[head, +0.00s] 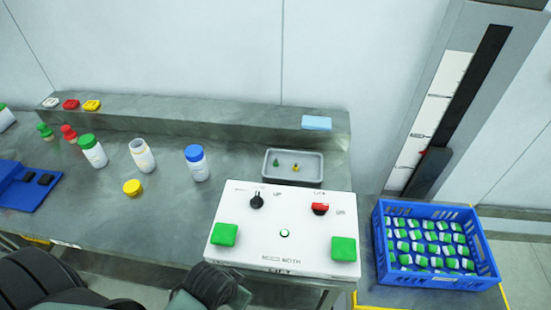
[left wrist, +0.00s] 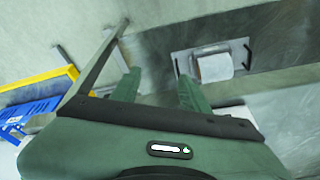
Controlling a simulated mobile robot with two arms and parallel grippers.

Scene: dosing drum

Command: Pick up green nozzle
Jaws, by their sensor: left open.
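A small green piece, which looks like the green nozzle (head: 276,162), stands in a grey tray (head: 270,178) behind the white control box. A small yellow piece (head: 296,167) stands to its right in the same tray. My left gripper is open and empty in the left wrist view (left wrist: 160,90), with its two green fingers apart. It is away from the tray, and its fingertips are not clear in the head view, where my dark arm is low in the picture. The nozzle cannot be made out in the left wrist view. My right gripper is not in view.
The white control box (head: 283,247) with green buttons stands before the tray. A blue crate (head: 440,280) of green-and-white items is at right. Bottles (head: 197,165), a loose yellow cap (head: 132,187) and a blue holder (head: 25,190) stand left. A raised ledge (head: 200,120) runs behind.

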